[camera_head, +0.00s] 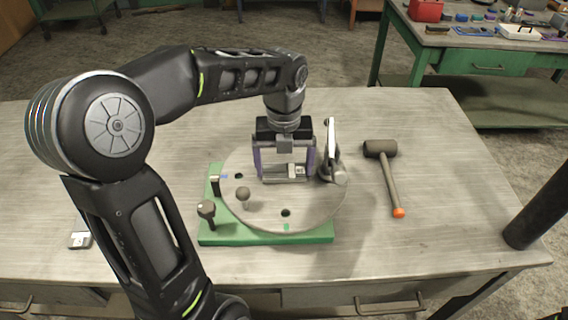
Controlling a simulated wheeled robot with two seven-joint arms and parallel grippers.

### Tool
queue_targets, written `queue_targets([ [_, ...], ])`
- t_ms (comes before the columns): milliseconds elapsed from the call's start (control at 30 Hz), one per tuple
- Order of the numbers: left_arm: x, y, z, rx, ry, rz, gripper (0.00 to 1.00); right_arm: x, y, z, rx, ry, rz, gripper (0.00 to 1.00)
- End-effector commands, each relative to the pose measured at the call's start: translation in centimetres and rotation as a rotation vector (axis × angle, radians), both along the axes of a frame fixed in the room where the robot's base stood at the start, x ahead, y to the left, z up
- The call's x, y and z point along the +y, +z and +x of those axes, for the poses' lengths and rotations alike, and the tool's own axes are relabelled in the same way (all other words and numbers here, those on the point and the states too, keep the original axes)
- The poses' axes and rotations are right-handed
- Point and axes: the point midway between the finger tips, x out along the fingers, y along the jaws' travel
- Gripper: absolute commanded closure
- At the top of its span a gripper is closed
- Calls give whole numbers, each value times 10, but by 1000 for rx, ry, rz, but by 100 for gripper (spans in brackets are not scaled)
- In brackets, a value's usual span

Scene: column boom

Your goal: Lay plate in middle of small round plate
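The small round plate (250,211), a grey metal disc with a few dark holes, lies on a green base (265,239) on the workbench. My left gripper (285,172) points down over its middle, with its two purple-grey fingers wide apart. A small grey metal plate (284,180) with a raised block is between the fingertips, at or just above the disc's surface. Whether the fingers press on its ends, and whether it touches the disc, I cannot tell. My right gripper is out of view.
An upright metal clamp (331,155) stands close right of the gripper. Knobbed levers (207,210) are at the disc's left front. A mallet (388,175) lies to the right and a small metal block (80,240) at the left. The bench's right front is clear.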

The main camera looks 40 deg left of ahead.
Motion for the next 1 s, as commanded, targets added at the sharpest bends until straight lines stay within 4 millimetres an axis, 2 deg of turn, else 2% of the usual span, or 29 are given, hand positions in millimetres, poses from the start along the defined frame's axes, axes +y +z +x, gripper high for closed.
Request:
queue_targets([
  [133,0,0,0,1,0,-1,0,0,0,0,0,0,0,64],
  [367,0,1,0,0,0,0,0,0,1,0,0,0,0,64],
  [567,0,14,1,-3,0,1,0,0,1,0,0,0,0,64],
  [667,0,29,1,-5,-1,1,0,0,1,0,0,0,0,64],
  [967,0,94,1,-4,0,0,0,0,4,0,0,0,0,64],
  [1000,0,106,1,-1,-1,0,0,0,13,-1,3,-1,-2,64],
])
